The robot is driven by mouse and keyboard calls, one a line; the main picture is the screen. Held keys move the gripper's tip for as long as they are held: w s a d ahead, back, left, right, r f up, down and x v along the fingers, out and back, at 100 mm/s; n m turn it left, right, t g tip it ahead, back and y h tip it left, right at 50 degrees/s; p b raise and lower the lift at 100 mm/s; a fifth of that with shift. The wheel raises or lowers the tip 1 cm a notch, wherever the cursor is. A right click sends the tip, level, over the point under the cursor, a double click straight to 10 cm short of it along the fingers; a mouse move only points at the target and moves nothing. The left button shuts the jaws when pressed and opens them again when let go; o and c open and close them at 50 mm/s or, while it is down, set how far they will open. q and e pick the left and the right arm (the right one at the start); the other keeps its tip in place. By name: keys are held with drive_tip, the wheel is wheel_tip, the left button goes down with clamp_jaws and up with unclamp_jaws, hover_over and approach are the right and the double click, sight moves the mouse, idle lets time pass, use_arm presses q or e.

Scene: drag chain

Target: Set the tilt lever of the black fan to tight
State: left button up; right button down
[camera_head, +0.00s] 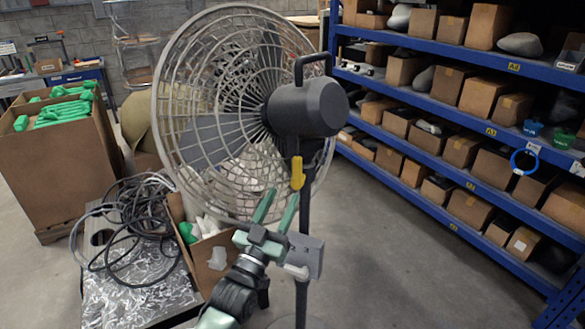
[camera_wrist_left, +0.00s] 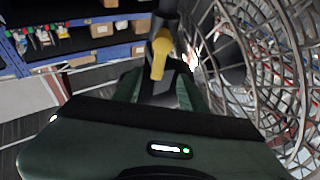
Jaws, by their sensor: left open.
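The black fan (camera_head: 305,108) stands in the middle of the head view, its wire cage (camera_head: 215,150) to the left of the motor housing. Its yellow tilt lever (camera_head: 297,173) hangs below the housing at the top of the pole (camera_head: 303,215). In the left wrist view the yellow lever (camera_wrist_left: 160,55) shows ahead, between the fingers in the picture. My left gripper (camera_head: 277,206) is open, with its green fingers pointing up just below and left of the lever. I cannot tell whether a finger touches the lever. My right gripper is not in view.
Blue shelving (camera_head: 455,75) full of cardboard boxes stands at the right. A box of green parts (camera_head: 60,155) stands at the left. Black cable (camera_head: 130,225) lies on a foil-topped surface beside an open box (camera_head: 215,255). The floor right of the fan is clear.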

sight(295, 171)
use_arm(q)
drive_tip(key=p+x, duration=0.1)
drive_tip(key=x, duration=0.2)
drive_tip(key=p+x, duration=0.1)
drive_tip(key=x, duration=0.2)
drive_tip(key=shift+w+d+r, duration=0.15)
drive_tip(key=shift+d+r, duration=0.05)
drive_tip(key=shift+r, duration=0.3)
drive_tip(key=shift+w+d+r, duration=0.15)
drive_tip(key=shift+w, duration=0.2)
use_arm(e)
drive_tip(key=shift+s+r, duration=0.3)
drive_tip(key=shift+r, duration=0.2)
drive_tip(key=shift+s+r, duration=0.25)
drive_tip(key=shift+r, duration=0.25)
use_arm(q)
clamp_jaws()
